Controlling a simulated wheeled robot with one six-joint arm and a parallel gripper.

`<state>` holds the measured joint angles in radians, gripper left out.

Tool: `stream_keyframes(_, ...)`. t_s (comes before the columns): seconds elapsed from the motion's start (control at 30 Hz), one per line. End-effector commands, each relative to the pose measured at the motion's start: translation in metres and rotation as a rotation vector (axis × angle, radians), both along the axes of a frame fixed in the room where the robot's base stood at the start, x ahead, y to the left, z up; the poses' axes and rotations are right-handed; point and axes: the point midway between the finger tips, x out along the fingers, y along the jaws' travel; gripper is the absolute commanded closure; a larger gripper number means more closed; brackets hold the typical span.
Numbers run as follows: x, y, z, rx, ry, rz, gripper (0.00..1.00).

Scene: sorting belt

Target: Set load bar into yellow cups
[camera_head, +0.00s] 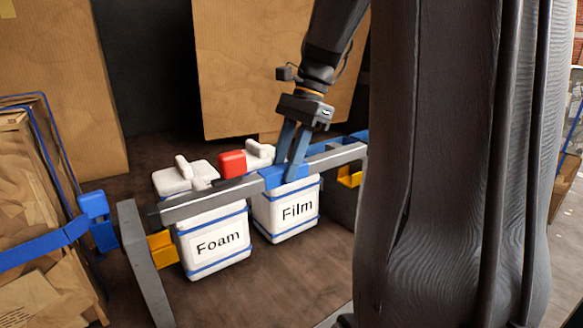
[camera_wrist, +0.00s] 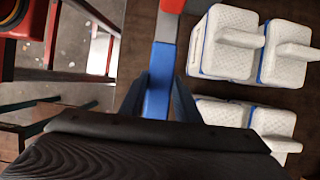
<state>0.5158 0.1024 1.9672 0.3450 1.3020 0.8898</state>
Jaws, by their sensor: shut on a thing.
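The load bar (camera_head: 215,200) is a long grey bar with a blue middle section, also seen in the wrist view (camera_wrist: 158,75). My gripper (camera_head: 287,170) is shut on the blue section from above; its fingers flank it in the wrist view (camera_wrist: 158,90). One yellow cup (camera_head: 163,250) is below the bar's left end, by a grey post. The other yellow cup (camera_head: 348,177) is below the bar's right end. The bar looks raised above both cups, with its ends apart from them. A red block (camera_head: 232,164) shows at the bar, left of my gripper.
White blue-banded containers labelled Foam (camera_head: 218,262) and Film (camera_head: 297,228) stand close under and behind the bar. A grey post (camera_head: 143,265) and a blue rail (camera_head: 45,245) are at the left. Tall brown panels (camera_head: 250,60) stand behind. Bare floor lies in front.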

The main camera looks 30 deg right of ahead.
Motion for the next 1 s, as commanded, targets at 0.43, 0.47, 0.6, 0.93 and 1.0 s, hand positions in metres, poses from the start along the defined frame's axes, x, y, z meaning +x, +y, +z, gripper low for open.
stream_keyframes(0.43, 0.035, 0.001, 0.001, 0.000, -0.004, 0.001, 1.00)
stream_keyframes(0.47, 0.037, 0.001, 0.001, 0.000, -0.004, 0.001, 1.00)
stream_keyframes(0.6, 0.041, 0.002, -0.006, 0.001, -0.002, -0.001, 1.00)
stream_keyframes(0.93, 0.041, 0.002, -0.031, 0.001, -0.002, -0.001, 1.00)
stream_keyframes(1.0, 0.041, 0.001, -0.035, 0.000, -0.003, -0.001, 1.00)
